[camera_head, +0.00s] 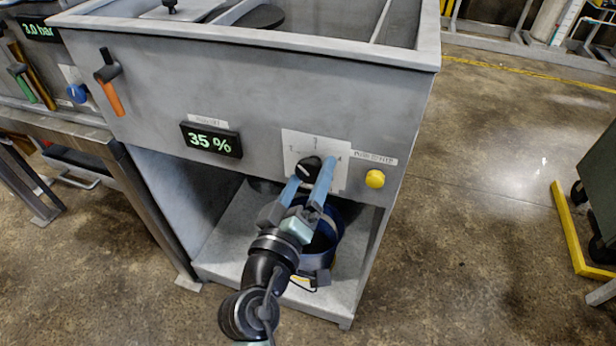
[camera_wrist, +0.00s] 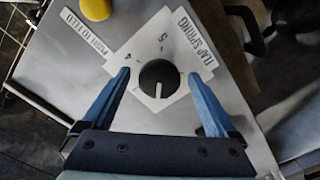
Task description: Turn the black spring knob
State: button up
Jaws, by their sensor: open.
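The black spring knob (camera_head: 308,168) sits on a white label plate (camera_head: 297,142) on the front panel of the grey machine. In the wrist view the knob (camera_wrist: 159,78) is round with a white pointer line directed toward the bottom of the picture. The plate there reads "FLAP SPRING" and carries numbers. My gripper (camera_head: 310,171) is open, with its blue fingers on either side of the knob. In the wrist view a gap shows between each finger and the knob, and my gripper (camera_wrist: 160,85) is empty. Whether the fingertips reach the knob's depth is unclear.
A yellow button (camera_head: 375,179) is right of the knob. A display (camera_head: 211,140) reading "35 %" is to the left. An orange-and-black lever (camera_head: 109,82) is at the upper left. A blue bucket (camera_head: 325,236) stands under the panel.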

jog(key=b+v, duration=0.1)
jog(key=v, duration=1.2)
